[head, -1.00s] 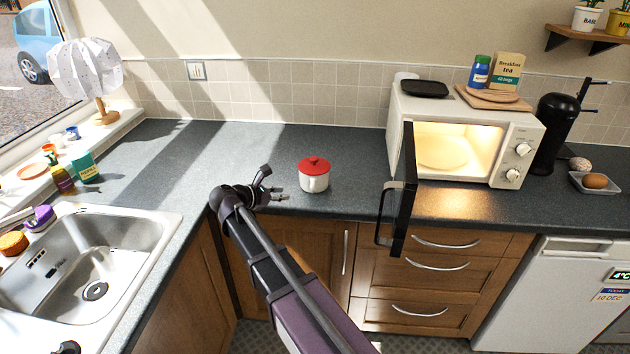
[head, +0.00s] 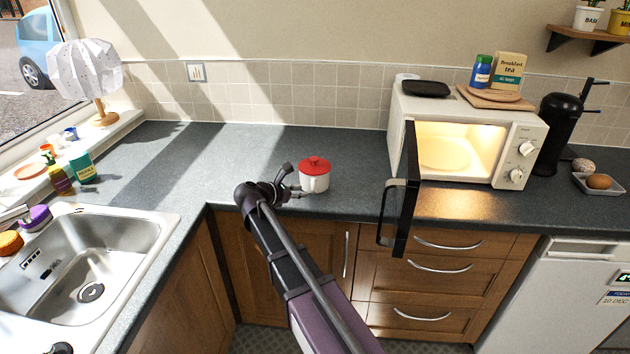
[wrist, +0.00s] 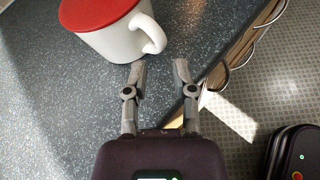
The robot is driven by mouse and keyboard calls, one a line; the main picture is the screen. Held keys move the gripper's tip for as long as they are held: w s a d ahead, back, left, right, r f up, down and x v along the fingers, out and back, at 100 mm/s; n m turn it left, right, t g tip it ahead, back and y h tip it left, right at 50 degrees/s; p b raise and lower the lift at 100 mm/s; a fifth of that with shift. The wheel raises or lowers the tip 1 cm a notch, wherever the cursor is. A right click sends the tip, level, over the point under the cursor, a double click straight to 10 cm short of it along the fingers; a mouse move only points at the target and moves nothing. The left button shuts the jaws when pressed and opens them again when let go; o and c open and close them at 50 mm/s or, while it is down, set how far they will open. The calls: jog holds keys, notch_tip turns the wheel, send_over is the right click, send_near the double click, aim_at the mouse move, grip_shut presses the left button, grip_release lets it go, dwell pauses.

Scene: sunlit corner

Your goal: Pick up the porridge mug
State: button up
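The porridge mug (head: 314,179) is white with a red lid (head: 315,164) and stands upright on the dark counter, left of the microwave. In the wrist view the mug (wrist: 119,43) is at the upper left, and its white handle (wrist: 149,34) points toward the lower right. My gripper (head: 292,181) is just left of the mug in the head view. In the wrist view my gripper (wrist: 159,68) is open, with nothing between its fingers. The fingertips are close to the handle but not around it.
The microwave (head: 521,151) stands to the right, lit inside, with its dark door (head: 405,190) swung open over the counter edge. The sink (head: 140,228) is at the left. The counter (head: 250,145) behind and left of the mug is clear.

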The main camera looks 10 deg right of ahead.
aim_at(314, 180)
jog(key=shift+b+x, duration=0.9)
jog(key=shift+x, duration=1.7)
grip_shut()
